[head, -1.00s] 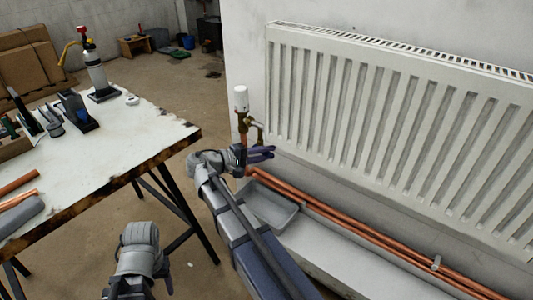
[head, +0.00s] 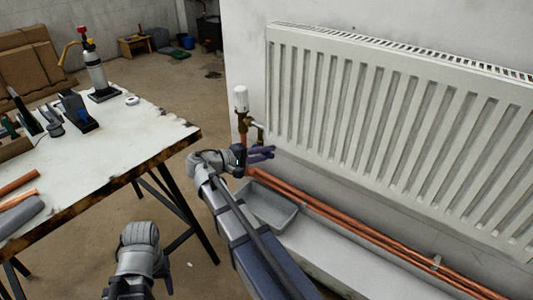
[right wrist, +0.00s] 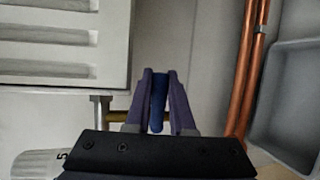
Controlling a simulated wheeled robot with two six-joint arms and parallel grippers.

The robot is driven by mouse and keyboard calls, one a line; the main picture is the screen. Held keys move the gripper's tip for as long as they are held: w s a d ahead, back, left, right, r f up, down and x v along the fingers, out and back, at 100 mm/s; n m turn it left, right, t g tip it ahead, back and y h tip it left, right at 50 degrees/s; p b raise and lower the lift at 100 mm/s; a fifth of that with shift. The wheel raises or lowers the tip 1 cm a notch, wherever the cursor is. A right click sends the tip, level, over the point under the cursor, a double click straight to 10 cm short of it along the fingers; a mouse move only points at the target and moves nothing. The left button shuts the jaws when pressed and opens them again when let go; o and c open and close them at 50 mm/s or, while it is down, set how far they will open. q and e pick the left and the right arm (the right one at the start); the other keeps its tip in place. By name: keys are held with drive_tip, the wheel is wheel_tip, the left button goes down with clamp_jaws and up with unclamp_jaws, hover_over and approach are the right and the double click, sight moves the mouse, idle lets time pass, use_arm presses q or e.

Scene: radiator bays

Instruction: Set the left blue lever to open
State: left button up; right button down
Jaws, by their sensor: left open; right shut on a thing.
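The blue lever (right wrist: 158,100) shows in the right wrist view as a narrow upright bar between the purple fingers of my right gripper (right wrist: 160,98). The gripper is shut on it. In the head view my right gripper (head: 262,152) is at the lower left corner of the radiator, just below the brass valve (head: 258,136); I cannot make out the lever there. My left gripper (head: 138,290) is low at the bottom edge of the head view, left of my right arm and away from the radiator. It is open, though its fingers are mostly out of sight.
A white radiator (head: 390,120) hangs on the wall, with a white valve head (head: 241,98) at its left. Copper pipes (head: 350,222) run below it, beside a grey tray (head: 268,207). A workbench (head: 120,140) with tools stands left.

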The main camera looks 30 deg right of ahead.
drive_tip(key=shift+f, duration=0.1)
idle(0.4)
drive_tip(key=f+m+t+y+p, duration=0.1)
drive_tip(key=m, duration=0.1)
drive_tip(key=shift+f+m, duration=0.2)
drive_tip(key=shift+m, duration=0.2)
drive_tip(key=shift+w+a+f+m+t+y, duration=0.2)
drive_tip(key=shift+w+f+m+t+y, duration=0.45)
drive_tip(key=shift+m, duration=0.5)
drive_tip(key=shift+w+a+f+m+t+y, duration=0.25)
drive_tip(key=shift+w+f+m+t+y, duration=0.2)
drive_tip(key=shift+m+t, duration=0.6)
drive_tip(key=shift+w+a+f+m+t+y, duration=0.2)
drive_tip(key=shift+w+f+m+t+y, duration=0.3)
drive_tip(key=shift+m, duration=0.8)
drive_tip(key=shift+t, duration=0.3)
drive_tip(key=c, duration=1.1)
unclamp_jaws()
drive_tip(key=shift+o, duration=0.2)
